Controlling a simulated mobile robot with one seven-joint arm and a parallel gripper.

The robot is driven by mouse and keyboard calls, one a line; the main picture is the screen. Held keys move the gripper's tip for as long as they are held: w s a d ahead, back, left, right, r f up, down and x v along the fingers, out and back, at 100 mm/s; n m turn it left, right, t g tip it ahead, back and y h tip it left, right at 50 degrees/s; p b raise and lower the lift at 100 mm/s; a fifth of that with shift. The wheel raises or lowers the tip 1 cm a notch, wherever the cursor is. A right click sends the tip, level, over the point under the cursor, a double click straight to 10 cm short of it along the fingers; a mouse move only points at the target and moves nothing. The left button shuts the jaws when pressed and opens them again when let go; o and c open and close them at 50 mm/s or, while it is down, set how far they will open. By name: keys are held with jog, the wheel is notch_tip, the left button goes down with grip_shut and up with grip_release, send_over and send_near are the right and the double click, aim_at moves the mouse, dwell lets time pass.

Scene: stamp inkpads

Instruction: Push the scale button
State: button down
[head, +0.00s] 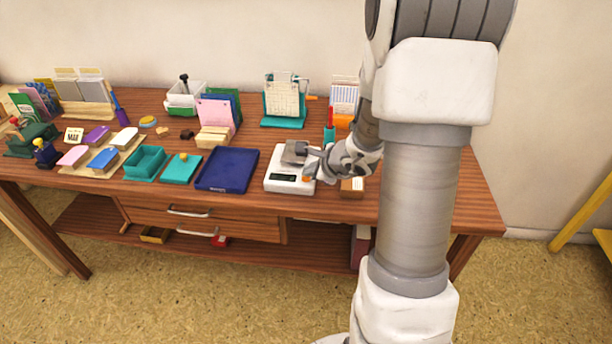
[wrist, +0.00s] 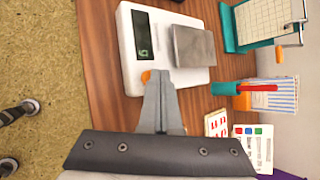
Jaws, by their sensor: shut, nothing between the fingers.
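A white scale (head: 275,181) stands near the front edge of the desk, with a dark display (head: 283,177) and a grey weighing plate (head: 294,152). It fills the upper middle of the wrist view (wrist: 131,52), with the plate (wrist: 194,46) to the right and the lit display (wrist: 142,36) to the left. An orange button (wrist: 146,76) sits at the scale's lower edge there. The button also shows in the head view (head: 307,179). My gripper (wrist: 160,74) is shut and empty, its fingertips right beside the button, overlapping the scale's edge. I cannot tell whether they touch it.
A blue tray (head: 228,188) lies left of the scale. A small cardboard box (head: 352,187) is right of it, near my wrist. A teal stand (head: 283,122) is behind. In the wrist view, a red-and-teal item (wrist: 258,87) lies to the right. The desk's front edge is close.

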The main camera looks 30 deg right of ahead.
jog(key=shift+r, duration=0.35)
notch_tip(320, 180, up, 6)
jog(key=p, duration=0.5)
dwell(0.4)
